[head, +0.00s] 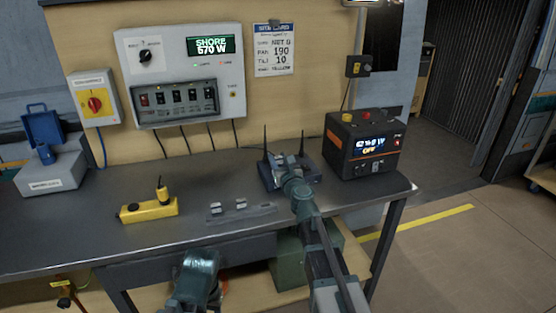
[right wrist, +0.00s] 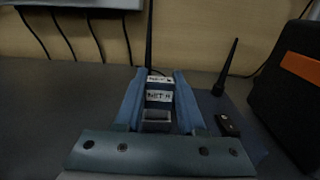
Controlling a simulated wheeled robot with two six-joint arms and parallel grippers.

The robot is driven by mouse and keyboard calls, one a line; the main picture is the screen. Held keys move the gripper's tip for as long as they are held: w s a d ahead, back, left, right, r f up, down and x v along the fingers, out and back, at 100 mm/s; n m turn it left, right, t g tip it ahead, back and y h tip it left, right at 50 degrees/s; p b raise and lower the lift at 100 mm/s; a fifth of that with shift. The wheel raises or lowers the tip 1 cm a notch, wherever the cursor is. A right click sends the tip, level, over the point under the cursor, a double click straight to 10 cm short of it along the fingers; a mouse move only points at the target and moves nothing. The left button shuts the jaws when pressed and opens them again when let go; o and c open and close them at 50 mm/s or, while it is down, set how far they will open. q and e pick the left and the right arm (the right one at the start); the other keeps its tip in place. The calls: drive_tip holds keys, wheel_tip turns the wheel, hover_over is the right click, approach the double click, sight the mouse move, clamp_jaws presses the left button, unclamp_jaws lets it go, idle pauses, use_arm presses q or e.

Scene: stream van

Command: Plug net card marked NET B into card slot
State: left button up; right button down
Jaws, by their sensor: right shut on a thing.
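My right gripper (head: 283,162) is over the dark router-like box (head: 312,166) with two antennas at the back right of the bench. In the right wrist view its blue fingers (right wrist: 158,98) are closed on the sides of a small card (right wrist: 157,116) with a white NET label; its last letter is too blurred to read. The card's far end is at the box, but I cannot tell whether it is in a slot. A teal part of my left arm (head: 197,270) shows low in front of the bench; its fingers cannot be made out.
A grey card holder (head: 240,215) with small pale pieces lies on the bench, beside a yellow device (head: 149,210). A black and orange power unit (head: 364,145) stands right of the box. A small black piece (right wrist: 228,124) lies right of the fingers. The wall panel (head: 183,75) is behind.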

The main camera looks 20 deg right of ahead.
use_arm(q)
drive_tip(key=shift+f+b, duration=0.7)
drive_tip(key=shift+f, duration=0.1)
use_arm(e)
drive_tip(key=shift+f, duration=0.75)
drive_tip(key=shift+c, duration=2.1)
unclamp_jaws()
drive_tip(key=shift+s, duration=0.1)
